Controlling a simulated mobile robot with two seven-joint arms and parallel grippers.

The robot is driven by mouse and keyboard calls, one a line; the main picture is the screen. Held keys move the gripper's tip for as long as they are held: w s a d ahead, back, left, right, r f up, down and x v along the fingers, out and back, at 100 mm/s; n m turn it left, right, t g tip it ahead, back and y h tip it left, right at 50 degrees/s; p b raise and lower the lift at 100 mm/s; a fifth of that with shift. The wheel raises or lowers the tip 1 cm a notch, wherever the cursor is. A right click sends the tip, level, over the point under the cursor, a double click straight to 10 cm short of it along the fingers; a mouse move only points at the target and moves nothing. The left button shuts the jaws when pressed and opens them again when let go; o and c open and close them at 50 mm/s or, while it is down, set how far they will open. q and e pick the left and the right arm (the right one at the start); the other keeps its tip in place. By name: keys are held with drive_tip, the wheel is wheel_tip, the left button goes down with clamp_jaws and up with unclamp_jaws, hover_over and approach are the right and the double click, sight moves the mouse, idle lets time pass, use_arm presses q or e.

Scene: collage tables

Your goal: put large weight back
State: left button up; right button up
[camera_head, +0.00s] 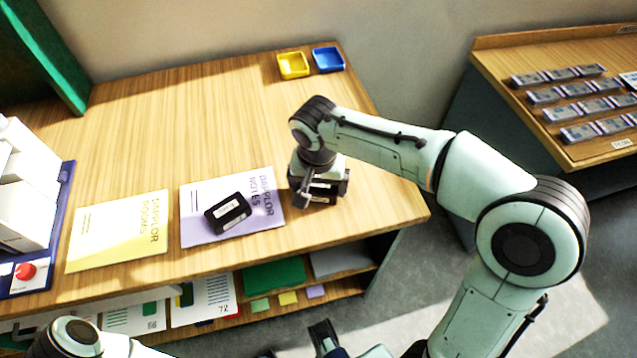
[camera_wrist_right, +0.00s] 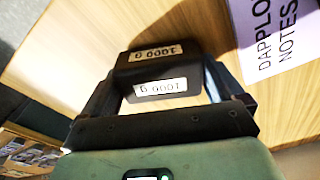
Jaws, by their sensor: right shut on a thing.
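A large black weight (camera_wrist_right: 152,72) with white "1000 G" labels sits between the fingers of my right gripper (camera_wrist_right: 157,88), which is shut on it. In the head view my right gripper (camera_head: 319,190) is low over the wooden table near its right front edge, right of the purple booklet. The gripper largely hides the weight there. I cannot tell if the weight touches the table.
A yellow booklet (camera_head: 117,232) lies left of the purple one. A white device on a blue base (camera_head: 40,262) with a red button stands at the left. Yellow (camera_head: 293,65) and blue (camera_head: 328,59) trays sit at the back. The table's (camera_head: 190,120) middle is clear.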

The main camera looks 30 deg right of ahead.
sight(318, 189)
drive_tip(key=shift+f, duration=0.1)
drive_tip(key=o, duration=1.6)
drive_tip(key=shift+c, duration=0.2)
drive_tip(key=shift+r, duration=0.25)
wheel_tip(318, 189, up, 12)
drive_tip(key=s+p, duration=0.1)
drive_tip(key=p, duration=0.1)
drive_tip(key=shift+a, duration=0.4)
drive_tip(key=shift+f, duration=0.15)
